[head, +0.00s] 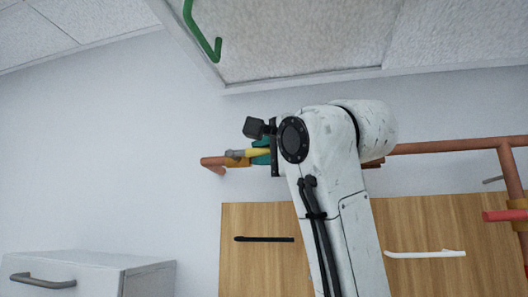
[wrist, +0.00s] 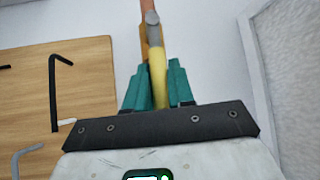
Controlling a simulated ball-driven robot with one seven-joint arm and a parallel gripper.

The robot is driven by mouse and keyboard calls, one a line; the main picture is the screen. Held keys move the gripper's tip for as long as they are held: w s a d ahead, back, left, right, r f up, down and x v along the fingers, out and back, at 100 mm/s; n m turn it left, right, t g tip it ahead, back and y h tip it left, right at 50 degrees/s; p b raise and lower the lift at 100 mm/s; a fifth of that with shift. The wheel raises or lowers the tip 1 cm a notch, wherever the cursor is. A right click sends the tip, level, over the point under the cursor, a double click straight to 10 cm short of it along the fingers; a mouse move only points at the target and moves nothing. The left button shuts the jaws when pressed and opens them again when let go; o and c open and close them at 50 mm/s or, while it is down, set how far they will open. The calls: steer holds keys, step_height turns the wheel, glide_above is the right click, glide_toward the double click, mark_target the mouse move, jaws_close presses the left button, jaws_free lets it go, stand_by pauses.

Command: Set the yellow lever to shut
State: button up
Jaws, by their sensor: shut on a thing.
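The yellow lever (wrist: 157,68) lies between the teal fingers of my gripper (wrist: 155,88) in the wrist view. My gripper is shut on it. The lever's far end meets a grey round hub (wrist: 152,18) on an orange valve body on a copper pipe (wrist: 144,50). In the head view the yellow lever (head: 256,152) shows as a short piece left of my gripper (head: 263,150), roughly in line with the pipe (head: 440,146). The grey hub (head: 234,154) is at its left end. My wrist and arm hide much of the gripper and the pipe's middle.
Wooden cabinet fronts (head: 330,212) with black and white handles stand below the pipe. A red lever (head: 503,215) is on another pipe at the right. A green handle (head: 204,35) hangs from a panel above. A white cabinet (head: 95,270) stands lower left.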

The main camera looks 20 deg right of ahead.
jaws_close()
